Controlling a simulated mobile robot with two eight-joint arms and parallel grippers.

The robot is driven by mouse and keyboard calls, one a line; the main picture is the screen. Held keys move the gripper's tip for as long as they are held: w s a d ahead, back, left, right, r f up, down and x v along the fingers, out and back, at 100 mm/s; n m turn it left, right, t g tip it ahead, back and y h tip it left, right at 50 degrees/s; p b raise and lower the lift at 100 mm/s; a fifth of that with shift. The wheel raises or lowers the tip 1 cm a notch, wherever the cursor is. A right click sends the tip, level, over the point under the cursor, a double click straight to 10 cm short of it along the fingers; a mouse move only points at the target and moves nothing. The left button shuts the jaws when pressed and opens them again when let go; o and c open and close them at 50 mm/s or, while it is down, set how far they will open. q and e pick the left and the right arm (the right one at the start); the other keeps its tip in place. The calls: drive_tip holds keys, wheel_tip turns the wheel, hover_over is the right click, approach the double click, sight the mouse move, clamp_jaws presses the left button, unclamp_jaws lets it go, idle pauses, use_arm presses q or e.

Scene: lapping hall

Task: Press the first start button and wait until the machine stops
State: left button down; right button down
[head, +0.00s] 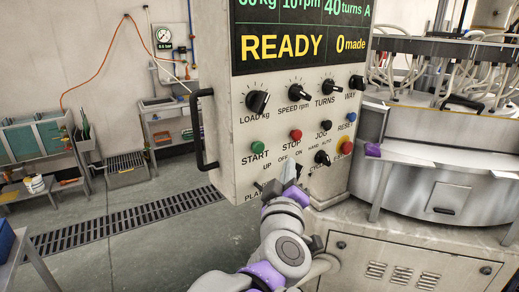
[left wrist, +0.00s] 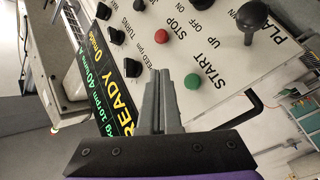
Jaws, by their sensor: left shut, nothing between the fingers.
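The control panel (head: 228,120) faces me, with the green START button (head: 257,147) at its lower left and the red STOP button (head: 296,135) beside it. The display (head: 300,38) reads READY and 0 made. My left gripper (head: 290,172) is shut and empty, in front of the panel below the STOP button. In the left wrist view the shut fingers (left wrist: 160,96) point toward the panel, with the green START button (left wrist: 193,81) just right of the tips and the red STOP button (left wrist: 162,36) above. Contact with the panel cannot be told. My right gripper is not in view.
A black handle (head: 203,130) stands out at the panel's left edge. Dark knobs (head: 258,101), a blue RESET button (head: 350,117) and a red emergency button (head: 345,146) are close by. A round grey machine (head: 425,190) stands right. A floor grate (head: 110,225) crosses the open floor left.

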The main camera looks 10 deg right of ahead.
sight(257, 147)
use_arm(q)
drive_tip(key=w+a+p, duration=0.1)
drive_tip(key=w+a, duration=0.2)
drive_tip(key=w, duration=0.3)
drive_tip(key=shift+w, duration=0.4)
drive_tip(key=shift+a, duration=0.15)
idle(1.6)
drive_tip(key=shift+w+a, duration=0.15)
drive_tip(key=shift+w, duration=0.25)
drive_tip(key=shift+w+a+p, duration=0.2)
drive_tip(key=shift+w+p, duration=0.2)
drive_tip(key=shift+p, duration=0.15)
idle(0.5)
drive_tip(key=shift+s+d+b, duration=0.3)
drive_tip(key=shift+s+d, duration=0.05)
drive_tip(key=shift+s, duration=0.5)
